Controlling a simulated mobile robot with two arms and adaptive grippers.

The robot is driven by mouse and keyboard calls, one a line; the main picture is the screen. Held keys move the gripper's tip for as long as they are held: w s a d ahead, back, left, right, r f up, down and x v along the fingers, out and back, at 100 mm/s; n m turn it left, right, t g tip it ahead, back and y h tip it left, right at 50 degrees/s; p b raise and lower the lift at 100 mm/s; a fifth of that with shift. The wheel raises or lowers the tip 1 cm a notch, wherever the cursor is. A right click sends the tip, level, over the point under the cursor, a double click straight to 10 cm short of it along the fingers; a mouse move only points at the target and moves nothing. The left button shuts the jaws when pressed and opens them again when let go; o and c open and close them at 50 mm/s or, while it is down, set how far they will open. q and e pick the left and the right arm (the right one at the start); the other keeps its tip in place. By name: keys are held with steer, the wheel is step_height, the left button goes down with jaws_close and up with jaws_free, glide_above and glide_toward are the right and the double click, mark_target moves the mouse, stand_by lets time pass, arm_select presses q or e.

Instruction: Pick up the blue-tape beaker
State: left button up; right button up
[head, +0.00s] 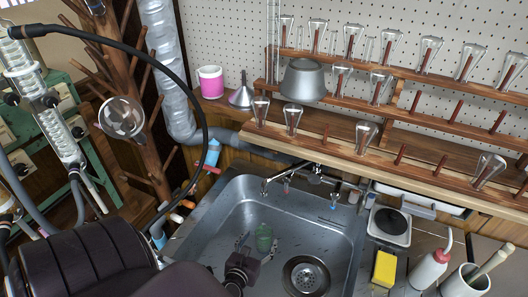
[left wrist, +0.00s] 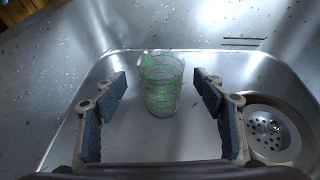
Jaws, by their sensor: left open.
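A clear glass beaker with green markings or contents (head: 264,237) is in the sink; it also shows in the left wrist view (left wrist: 162,84), upright on the basin floor. My left gripper (head: 256,246) is low in the sink, right by the beaker. In the left wrist view the left gripper (left wrist: 161,92) is open, with one finger to each side of the beaker and clear gaps between. Nothing is held. My right gripper is in neither view.
The metal sink (head: 215,215) has a drain (head: 306,274) right of the beaker and a tap (head: 316,178) at its back. A yellow sponge (head: 385,268), a wash bottle (head: 430,270) and a hotplate (head: 390,224) stand right. Wooden racks (head: 340,150) of glassware hang above.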

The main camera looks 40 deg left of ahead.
mark_target(266, 230)
arm_select(q)
steer(key=shift+x, duration=2.35)
steer(key=shift+d, duration=0.15)
steer(key=c, duration=1.5)
steer(key=shift+o, duration=0.2)
